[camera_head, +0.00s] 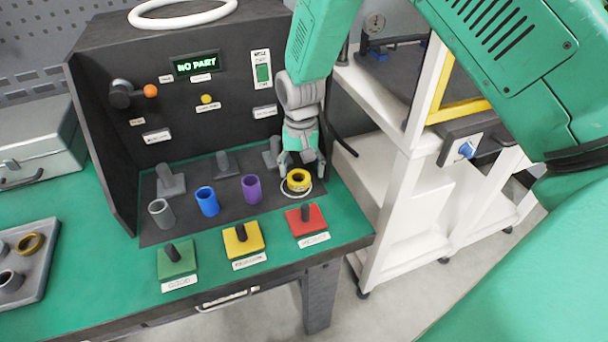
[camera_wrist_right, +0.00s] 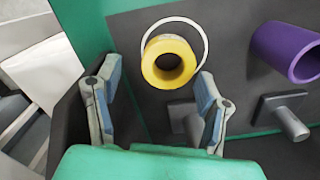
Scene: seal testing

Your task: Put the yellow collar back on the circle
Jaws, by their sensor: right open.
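The yellow collar (camera_head: 299,181) stands on the dark mat inside a white circle outline (camera_head: 284,189), toward the right end of the green bench. In the right wrist view the yellow collar (camera_wrist_right: 168,61) sits within the white circle (camera_wrist_right: 206,50), close to its lower left part, with its hole facing up. My right gripper (camera_head: 301,163) is just behind and above the collar. In the wrist view its two fingers (camera_wrist_right: 158,95) are spread apart, with nothing between them, and the collar lies just beyond the tips. My left gripper does not show.
A purple sleeve (camera_head: 252,189), a blue sleeve (camera_head: 207,201) and a grey sleeve (camera_head: 161,213) stand left of the collar. Green (camera_head: 177,260), yellow (camera_head: 243,240) and red (camera_head: 305,220) pegged bases line the front. A tray (camera_head: 45,262) lies far left. A white shelf (camera_head: 385,190) stands right.

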